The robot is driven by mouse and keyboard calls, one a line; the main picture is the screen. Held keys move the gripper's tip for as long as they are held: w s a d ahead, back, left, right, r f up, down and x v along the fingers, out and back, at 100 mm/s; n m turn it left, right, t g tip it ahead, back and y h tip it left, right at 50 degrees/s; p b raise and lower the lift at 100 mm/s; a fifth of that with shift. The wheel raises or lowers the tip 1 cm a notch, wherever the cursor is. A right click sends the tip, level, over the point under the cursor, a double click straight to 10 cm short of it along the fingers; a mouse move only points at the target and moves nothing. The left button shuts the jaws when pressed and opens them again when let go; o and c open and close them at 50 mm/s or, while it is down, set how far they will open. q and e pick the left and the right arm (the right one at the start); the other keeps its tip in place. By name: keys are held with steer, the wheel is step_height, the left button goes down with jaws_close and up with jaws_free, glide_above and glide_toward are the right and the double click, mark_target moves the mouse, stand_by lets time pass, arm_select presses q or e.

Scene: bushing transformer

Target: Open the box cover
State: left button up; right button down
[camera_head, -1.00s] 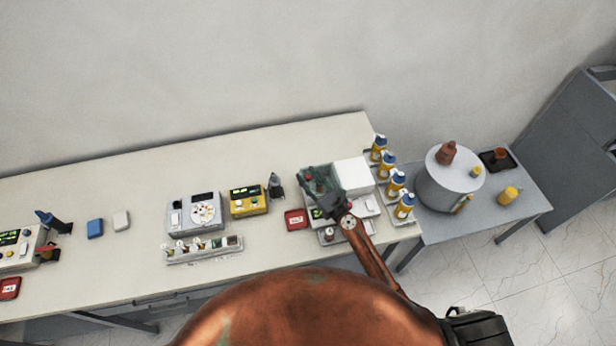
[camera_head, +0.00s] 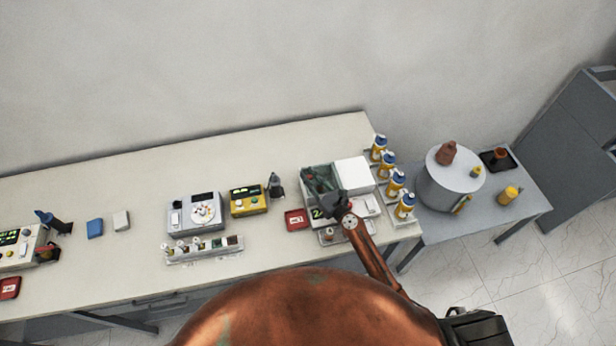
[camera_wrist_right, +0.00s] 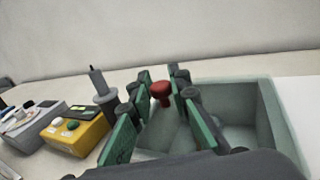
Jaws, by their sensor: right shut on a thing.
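The box (camera_head: 305,207) is grey-green and stands at the right end of the long table, with a white block beside its open part. My right gripper (camera_head: 318,182) reaches over its left part. In the right wrist view, the gripper (camera_wrist_right: 160,105) has green-padded fingers around a small red knob (camera_wrist_right: 160,90), shut on it. The open hollow of the box (camera_wrist_right: 262,100) shows to the right of the fingers. The cover itself is mostly hidden by the fingers, and I cannot tell its exact tilt. My left gripper is not in view.
A white block (camera_head: 353,172) and several yellow bottles (camera_head: 396,183) stand right of the box. A small red box (camera_head: 296,219) and a yellow device (camera_head: 248,200) are on its left. A grey drum (camera_head: 448,188) stands on the side table. The table's back left is clear.

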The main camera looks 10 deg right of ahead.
mark_target(339, 176)
steer(key=d+b, duration=0.1)
steer(key=d, duration=0.2)
steer(key=d+b, duration=0.1)
steer(key=d, duration=0.3)
steer(key=w+d+b, duration=0.1)
steer(key=d, duration=0.3)
steer(key=shift+d+f, duration=0.15)
steer(key=shift+d, duration=0.3)
steer(key=c, duration=1.8)
jaws_free()
steer(key=shift+s, duration=0.15)
steer(key=v, duration=1.2)
